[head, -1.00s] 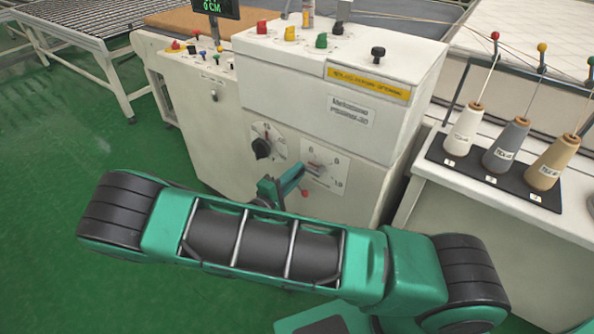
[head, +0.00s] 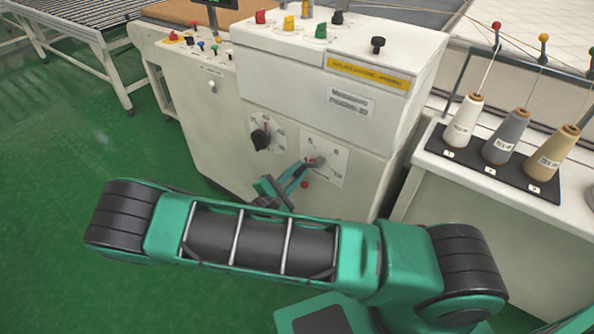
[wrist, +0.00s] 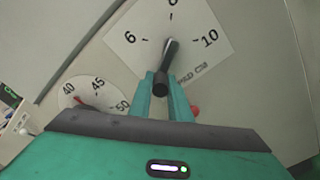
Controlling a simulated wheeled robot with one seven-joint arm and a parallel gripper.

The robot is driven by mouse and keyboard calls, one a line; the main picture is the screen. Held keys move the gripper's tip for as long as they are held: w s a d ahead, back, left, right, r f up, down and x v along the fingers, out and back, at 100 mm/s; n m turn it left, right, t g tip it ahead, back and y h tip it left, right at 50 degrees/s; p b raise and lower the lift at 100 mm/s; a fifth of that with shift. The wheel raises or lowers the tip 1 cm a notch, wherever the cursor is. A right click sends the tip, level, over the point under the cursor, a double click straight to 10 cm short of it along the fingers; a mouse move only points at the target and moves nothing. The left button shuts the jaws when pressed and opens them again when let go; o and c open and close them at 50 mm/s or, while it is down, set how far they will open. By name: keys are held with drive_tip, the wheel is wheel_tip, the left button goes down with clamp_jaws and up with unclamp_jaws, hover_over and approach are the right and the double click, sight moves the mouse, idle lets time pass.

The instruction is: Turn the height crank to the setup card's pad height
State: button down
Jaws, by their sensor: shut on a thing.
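The height crank (wrist: 166,62) is a dark handle on a white dial plate (wrist: 205,25) marked 6, 8 and 10 in the wrist view. Its handle runs from the hub down toward me, with the end between my gripper's fingers. My gripper (wrist: 162,80) is shut on this handle. In the head view my gripper (head: 302,170) reaches the dial plate (head: 334,155) on the machine front, with my arm filling the foreground. I cannot make out an exact pointer reading. No setup card can be made out.
A second dial (head: 278,139) with a black knob (head: 260,139) sits left of the crank. A small red ball (head: 304,185) is just below the gripper. Coloured knobs line the machine (head: 245,165) top. Thread cones (head: 507,135) stand at right. Green floor (head: 60,220) is clear at left.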

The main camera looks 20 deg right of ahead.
drive_tip(key=shift+a+f, duration=0.15)
drive_tip(key=c, duration=1.6)
unclamp_jaws()
drive_tip(key=shift+c, duration=0.2)
drive_tip(key=v, duration=1)
drive_tip(key=shift+s+a, duration=0.2)
drive_tip(key=shift+a, duration=0.05)
